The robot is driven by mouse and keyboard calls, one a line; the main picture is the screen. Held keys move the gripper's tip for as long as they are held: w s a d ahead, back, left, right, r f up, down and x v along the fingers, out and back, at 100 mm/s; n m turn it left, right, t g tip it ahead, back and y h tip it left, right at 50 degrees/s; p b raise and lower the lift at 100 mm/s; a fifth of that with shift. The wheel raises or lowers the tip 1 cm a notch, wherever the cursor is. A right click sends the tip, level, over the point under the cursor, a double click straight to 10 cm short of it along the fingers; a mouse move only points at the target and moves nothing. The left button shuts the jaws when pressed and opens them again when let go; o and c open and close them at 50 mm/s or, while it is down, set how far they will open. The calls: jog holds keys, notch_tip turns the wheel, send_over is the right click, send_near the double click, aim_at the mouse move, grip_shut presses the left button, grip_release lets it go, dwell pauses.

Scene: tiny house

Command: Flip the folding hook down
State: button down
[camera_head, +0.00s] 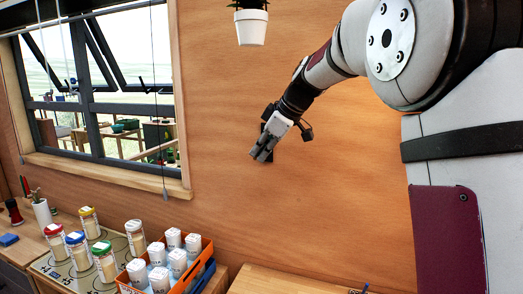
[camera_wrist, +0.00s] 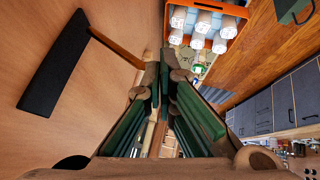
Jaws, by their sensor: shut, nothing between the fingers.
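My gripper (camera_head: 262,154) is in front of the wooden wall, right of the window, with its fingers pointing down and left. In the wrist view its fingers (camera_wrist: 160,70) are shut with nothing between them. A dark flat plate with a wooden bar (camera_wrist: 118,50) shows left of the fingers against the wall; it looks like the folding hook. The bar slants from the plate's upper end toward the fingertips. I cannot tell whether they touch. The hook cannot be made out in the head view, perhaps hidden behind my gripper.
An orange crate (camera_head: 205,250) of white-topped jars stands on the counter below, beside several colour-lidded jars (camera_head: 105,262). A window (camera_head: 100,90) is at left. A white plant pot (camera_head: 251,28) hangs above my gripper. The wall below my gripper is bare.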

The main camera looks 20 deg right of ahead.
jog(key=shift+s+a+f+b, duration=0.15)
jog(key=shift+s+f+b, duration=0.05)
jog(key=shift+f+b, duration=0.3)
jog(key=shift+s+a+f+b, duration=0.1)
jog(key=shift+s+f+b, duration=0.05)
jog(key=shift+f+b, duration=0.3)
jog(key=shift+r, duration=0.2)
jog(key=shift+r, duration=0.7)
